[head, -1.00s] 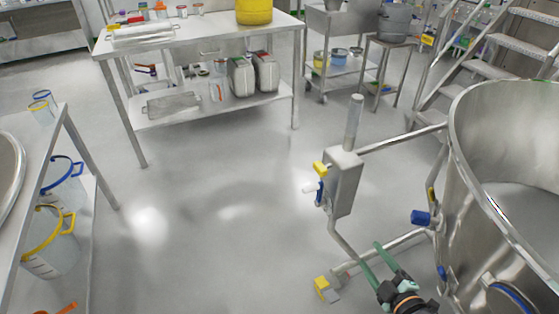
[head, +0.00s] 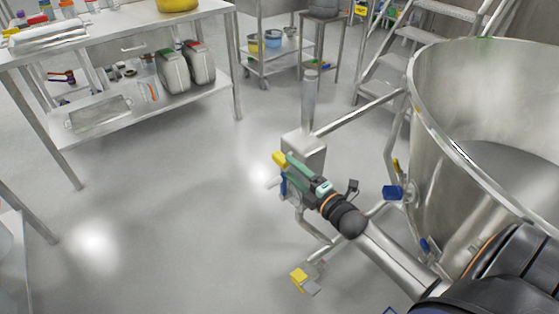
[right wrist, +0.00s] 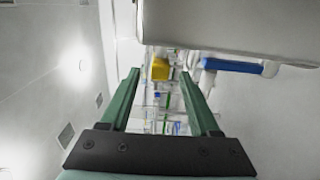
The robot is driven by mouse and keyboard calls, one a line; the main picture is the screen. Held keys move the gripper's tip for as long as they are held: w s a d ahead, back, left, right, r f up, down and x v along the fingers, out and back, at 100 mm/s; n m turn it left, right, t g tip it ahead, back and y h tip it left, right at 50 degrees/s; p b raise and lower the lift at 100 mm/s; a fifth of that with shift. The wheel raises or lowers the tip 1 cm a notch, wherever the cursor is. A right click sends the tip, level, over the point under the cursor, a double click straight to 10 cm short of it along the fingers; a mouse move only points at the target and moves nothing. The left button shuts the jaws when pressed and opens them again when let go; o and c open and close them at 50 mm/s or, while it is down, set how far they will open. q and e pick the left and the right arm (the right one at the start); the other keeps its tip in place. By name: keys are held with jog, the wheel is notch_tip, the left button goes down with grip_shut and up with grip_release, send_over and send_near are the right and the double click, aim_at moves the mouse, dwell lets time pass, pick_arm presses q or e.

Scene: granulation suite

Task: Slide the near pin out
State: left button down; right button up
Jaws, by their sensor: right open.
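A steel housing (head: 305,150) stands on a post beside the big steel vessel. A yellow knob (head: 279,158) and a blue lever with a white end (head: 284,184) stick out from its left side. Which part is the near pin, I cannot tell for sure. My right gripper (head: 291,168) is open in front of the housing, its green fingers close to the yellow knob and blue lever and hiding part of them. In the right wrist view the yellow knob (right wrist: 160,69) appears between the fingertips, and the blue lever (right wrist: 232,65) lies right of them. Nothing is between the fingers. My left gripper is out of view.
The steel vessel (head: 430,105) fills the right, with blue knobs (head: 393,192) on its near side. A yellow pedal (head: 299,280) sits low at the post's foot. A steel table (head: 120,45) stands at the back left. The floor left of the housing is clear.

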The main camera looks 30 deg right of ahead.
aim_at(286, 165)
jog(key=w, duration=0.5)
jog(key=shift+w+a+b, duration=0.2)
jog(key=shift+w+b, duration=0.1)
grip_shut()
dwell(0.3)
dwell(0.9)
